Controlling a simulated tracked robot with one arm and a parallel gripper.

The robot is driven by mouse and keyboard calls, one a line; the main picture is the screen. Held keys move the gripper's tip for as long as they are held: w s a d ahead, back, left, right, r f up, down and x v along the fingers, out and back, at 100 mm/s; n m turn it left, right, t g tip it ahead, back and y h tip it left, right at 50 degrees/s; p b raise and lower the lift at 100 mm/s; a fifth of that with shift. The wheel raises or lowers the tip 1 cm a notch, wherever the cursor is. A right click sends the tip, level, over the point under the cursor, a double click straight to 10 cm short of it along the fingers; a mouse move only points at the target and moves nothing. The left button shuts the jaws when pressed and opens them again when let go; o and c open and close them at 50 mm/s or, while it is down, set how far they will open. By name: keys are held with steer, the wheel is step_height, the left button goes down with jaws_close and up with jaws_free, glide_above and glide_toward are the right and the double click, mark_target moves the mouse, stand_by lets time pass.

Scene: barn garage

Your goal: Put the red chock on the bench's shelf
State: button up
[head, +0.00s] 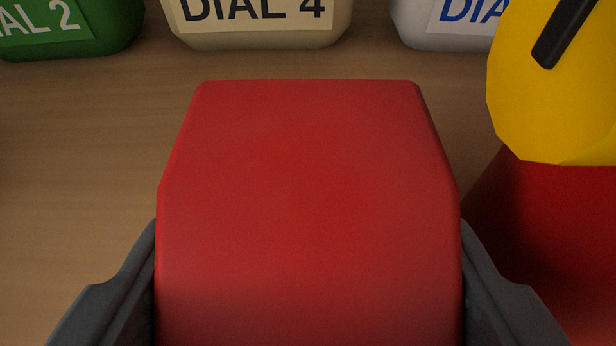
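The red chock (308,200) fills the middle of the head view as a large red block with bevelled edges. My gripper (308,290) has one dark grey finger on each side of it, both against its sides at the bottom of the picture. The gripper is shut on the chock. A brown wood-grain surface (80,160) lies beneath and around it. I cannot tell whether the chock touches this surface or whether it belongs to the bench. No shelf can be made out.
Behind the chock stand a green block labelled DIAL 2 (70,25), a cream block labelled DIAL 4 (258,20) and a white block with a blue DIAL label (445,22). Close on the right is a yellow knob (550,100) with a black mark, above a dark red body (560,235). The left side is clear.

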steer(key=shift+w+f+b, duration=0.65)
steer(key=shift+w+f, duration=0.2)
steer(key=shift+w, duration=0.2)
steer(key=o, duration=1.1)
steer(key=shift+r, duration=0.1)
steer(key=p+v, duration=0.3)
steer(key=v, duration=0.9)
